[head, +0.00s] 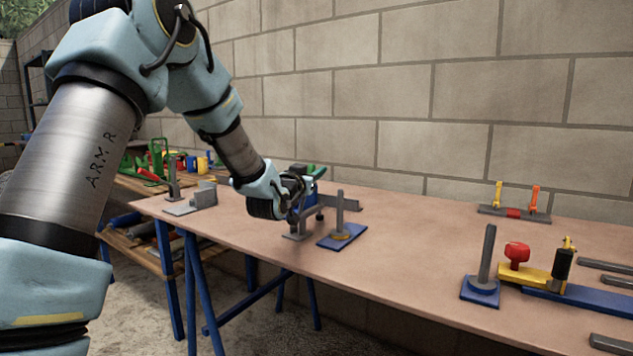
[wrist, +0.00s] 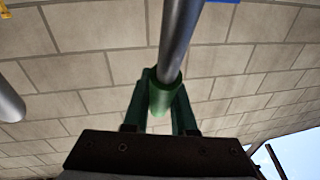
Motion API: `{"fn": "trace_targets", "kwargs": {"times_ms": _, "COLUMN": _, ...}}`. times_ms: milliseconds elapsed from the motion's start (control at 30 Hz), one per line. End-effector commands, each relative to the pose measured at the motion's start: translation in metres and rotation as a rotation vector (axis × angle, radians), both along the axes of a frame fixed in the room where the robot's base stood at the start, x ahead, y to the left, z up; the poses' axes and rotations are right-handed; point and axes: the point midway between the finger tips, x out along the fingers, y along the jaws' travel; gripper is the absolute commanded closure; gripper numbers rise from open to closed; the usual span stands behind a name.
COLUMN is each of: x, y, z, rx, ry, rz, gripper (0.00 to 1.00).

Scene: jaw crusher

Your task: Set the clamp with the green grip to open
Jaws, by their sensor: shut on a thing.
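The clamp's green grip (head: 317,171) shows just behind my gripper (head: 297,190) in the head view, over the middle of the workbench. In the wrist view the green grip (wrist: 165,97) sits between the two fingers of my gripper (wrist: 161,80), which are shut on it. A grey metal lever (wrist: 181,38) runs from the grip to the top of the picture. The clamp's grey foot (head: 299,234) shows below my gripper. My gripper hides much of the clamp's body, so I cannot tell its exact lever angle.
A blue plate with a grey post (head: 340,220) stands just right of the clamp. A grey fixture (head: 195,200) stands left. A red-knobbed clamp (head: 517,255) and another post (head: 487,262) are at the right. The bench top (head: 405,240) between is clear. A block wall (head: 400,85) stands behind.

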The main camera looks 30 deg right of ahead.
Motion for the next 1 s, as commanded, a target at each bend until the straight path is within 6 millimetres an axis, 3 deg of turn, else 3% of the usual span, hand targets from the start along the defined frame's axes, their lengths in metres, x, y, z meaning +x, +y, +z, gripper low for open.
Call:
{"fn": "trace_targets", "kwargs": {"times_ms": 33, "x": -0.001, "y": 0.003, "z": -0.007, "rx": -0.023, "ry": -0.015, "rz": 0.001, "gripper": 1.00}}
{"fn": "trace_targets", "kwargs": {"times_ms": 600, "x": -0.023, "y": 0.041, "z": 0.014, "rx": -0.338, "ry": -0.190, "rz": -0.001, "gripper": 1.00}}
{"fn": "trace_targets", "kwargs": {"times_ms": 1000, "x": -0.032, "y": 0.057, "z": 0.023, "rx": -0.466, "ry": -0.259, "rz": -0.001, "gripper": 1.00}}
